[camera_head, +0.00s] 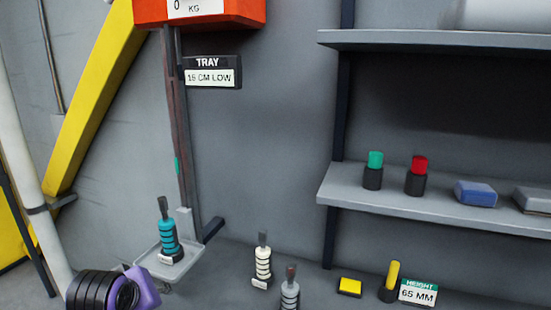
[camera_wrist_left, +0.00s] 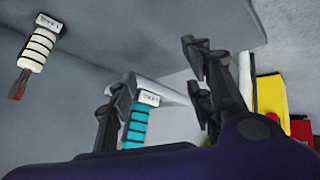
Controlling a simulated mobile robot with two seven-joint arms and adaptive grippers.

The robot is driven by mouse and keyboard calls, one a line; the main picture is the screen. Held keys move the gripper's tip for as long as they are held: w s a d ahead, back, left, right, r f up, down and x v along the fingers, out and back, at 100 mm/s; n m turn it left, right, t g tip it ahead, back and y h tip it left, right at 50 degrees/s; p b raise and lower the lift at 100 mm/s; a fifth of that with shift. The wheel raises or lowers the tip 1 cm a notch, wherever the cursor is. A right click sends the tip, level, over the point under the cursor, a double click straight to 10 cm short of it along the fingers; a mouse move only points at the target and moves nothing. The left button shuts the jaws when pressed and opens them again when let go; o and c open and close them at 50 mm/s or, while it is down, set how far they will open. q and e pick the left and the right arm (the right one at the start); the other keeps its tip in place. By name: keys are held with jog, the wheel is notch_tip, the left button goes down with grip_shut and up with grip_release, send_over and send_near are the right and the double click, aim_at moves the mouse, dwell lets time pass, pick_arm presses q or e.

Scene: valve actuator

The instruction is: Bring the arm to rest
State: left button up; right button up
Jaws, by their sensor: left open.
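My left arm's purple and black end (camera_head: 140,288) is at the bottom left in the head view, below the tray; its fingers do not show there. In the left wrist view my left gripper (camera_wrist_left: 158,68) has its two black fingers spread, with nothing held between them. A teal-ringed weight (camera_head: 169,240) stands upright on the small grey tray (camera_head: 152,266) under the orange scale. In the wrist view this weight (camera_wrist_left: 137,126) shows beyond the fingers, partly hidden by the gripper body. My right gripper is not in view.
A cream-ringed weight (camera_head: 263,262) and a grey-ringed weight (camera_head: 290,294) stand right of the tray. The orange scale (camera_head: 225,12) is above, with a "15 CM LOW" tray sign (camera_head: 212,73). Shelves (camera_head: 440,205) are at right, with a yellow block (camera_head: 349,287) below.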

pick_arm(q)
jog(key=s+d+f+m+g, duration=0.25)
jog(key=s+f, duration=0.35)
jog(key=s, duration=0.5)
jog(key=s+d+f+m+g, duration=0.1)
jog(key=s+f+m, duration=0.2)
jog(key=s+f, duration=0.65)
jog(key=s+d+f+m+g, duration=0.2)
jog(key=s+f, duration=0.1)
jog(key=s, duration=1.1)
jog(key=w+d+f+t, duration=0.2)
jog(key=w+f+t, duration=0.1)
jog(key=f, duration=0.3)
jog(key=w+d+f+t+h, duration=0.1)
jog(key=w+d+f+t, duration=0.1)
jog(key=f, duration=0.4)
jog(key=shift+w+t+h, duration=0.3)
jog(key=shift+w+t, duration=0.45)
jog(key=shift+w, duration=0.55)
